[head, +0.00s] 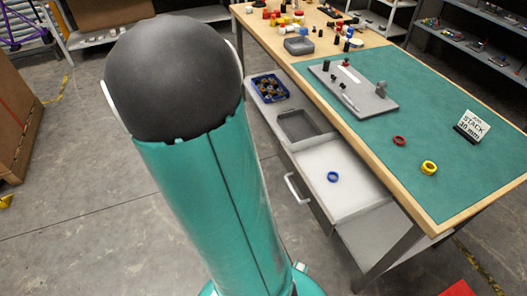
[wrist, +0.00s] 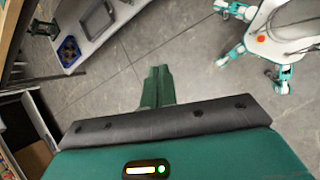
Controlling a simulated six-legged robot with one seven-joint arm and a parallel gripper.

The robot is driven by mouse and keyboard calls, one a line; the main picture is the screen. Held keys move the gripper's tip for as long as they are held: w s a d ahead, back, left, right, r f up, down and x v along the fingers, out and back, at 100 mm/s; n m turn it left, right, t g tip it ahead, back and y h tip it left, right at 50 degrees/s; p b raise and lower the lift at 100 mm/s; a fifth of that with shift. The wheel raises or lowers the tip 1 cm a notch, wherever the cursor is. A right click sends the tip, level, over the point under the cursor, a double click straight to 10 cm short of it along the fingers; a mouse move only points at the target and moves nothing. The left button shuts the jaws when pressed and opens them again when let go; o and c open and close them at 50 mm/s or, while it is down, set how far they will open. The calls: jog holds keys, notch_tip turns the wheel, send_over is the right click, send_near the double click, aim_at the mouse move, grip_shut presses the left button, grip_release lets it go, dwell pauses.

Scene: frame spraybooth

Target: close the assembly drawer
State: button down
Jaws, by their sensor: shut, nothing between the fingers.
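The assembly drawer (head: 352,197) stands pulled out from under the workbench in the head view. Its inside is pale, and a blue ring (head: 333,177) lies in it. A light bar handle (head: 295,188) is on its dark front, which faces left. My gripper (wrist: 157,72) shows in the wrist view with its green fingers together and empty, above the bare floor and apart from any furniture. The head view does not show the gripper; my arm fills its middle left. I cannot tell for sure which part of the drawer shows in the wrist view.
The wooden-edged workbench (head: 390,215) carries a green mat (head: 440,110), a grey plate (head: 372,103), a red ring (head: 399,141), a yellow ring (head: 429,168) and a sign (head: 474,131). A blue bin (head: 269,88) and grey tray (head: 299,125) sit below. Open floor lies left.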

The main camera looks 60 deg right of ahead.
jog(key=s+d+f+n+g, duration=0.1)
jog(key=s+d+f, duration=0.3)
jog(key=d+f, duration=0.1)
jog(key=s+d+f+n+g, duration=0.1)
jog(key=s+d+f, duration=0.3)
jog(key=d, duration=0.3)
jog(key=s+d+f+n+g+h, duration=0.1)
jog(key=s+d+f, duration=0.3)
jog(key=f, duration=0.3)
jog(key=shift+s+d+n, duration=0.2)
jog(key=shift+d, duration=0.25)
jog(key=shift+s+d+n, duration=0.2)
jog(key=shift+d, duration=0.25)
jog(key=shift+s+d, duration=0.3)
jog(key=shift+d, duration=0.1)
send_near(336, 152)
jog(key=s+d+f, duration=0.1)
jog(key=s+d, duration=0.1)
jog(key=d, duration=0.1)
jog(key=s+d+f, duration=0.1)
jog(key=s+d, duration=0.1)
jog(key=shift+f, duration=0.3)
jog(key=shift+s+d+r, duration=0.1)
jog(key=shift+s+d, duration=0.1)
jog(key=shift+s, duration=0.05)
